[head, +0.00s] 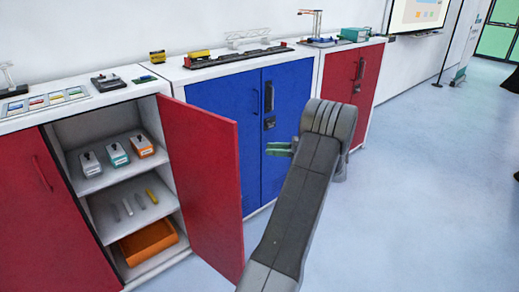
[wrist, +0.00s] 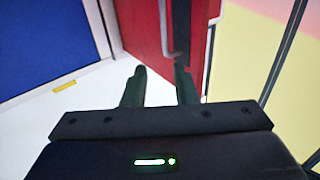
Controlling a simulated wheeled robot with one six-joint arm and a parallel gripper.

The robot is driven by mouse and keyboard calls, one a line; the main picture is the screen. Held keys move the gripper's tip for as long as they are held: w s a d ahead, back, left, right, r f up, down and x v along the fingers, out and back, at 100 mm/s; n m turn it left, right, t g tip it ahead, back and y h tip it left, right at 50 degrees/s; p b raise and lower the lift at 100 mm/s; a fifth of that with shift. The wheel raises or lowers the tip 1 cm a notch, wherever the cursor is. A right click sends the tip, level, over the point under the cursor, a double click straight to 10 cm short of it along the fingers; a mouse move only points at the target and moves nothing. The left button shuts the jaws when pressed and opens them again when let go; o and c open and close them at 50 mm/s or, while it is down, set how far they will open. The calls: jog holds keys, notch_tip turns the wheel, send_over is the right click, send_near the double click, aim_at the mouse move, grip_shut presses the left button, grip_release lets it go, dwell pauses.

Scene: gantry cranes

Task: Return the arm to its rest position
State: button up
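My arm (head: 305,195) rises from the bottom of the head view and bends over in front of the cabinets. My gripper (head: 280,149) with its green fingers points left, in front of the blue cabinet doors (head: 225,105). In the wrist view the two fingers of my gripper (wrist: 160,88) stand apart with nothing between them. A red panel with a handle (wrist: 165,30) is just beyond the fingertips in that view. The gap between fingers and panel is hard to judge.
An open red door (head: 205,185) sticks out left of my arm. Its cabinet holds small boxes (head: 118,153) and an orange bin (head: 148,242). Model trains and a crane (head: 317,25) stand on the cabinet tops. The floor (head: 420,180) to the right is clear.

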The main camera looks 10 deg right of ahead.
jog(key=shift+s+d, duration=0.15)
jog(key=shift+d, duration=0.45)
jog(key=x, duration=1.3)
jog(key=shift+a, duration=0.4)
jog(key=shift+r, duration=0.1)
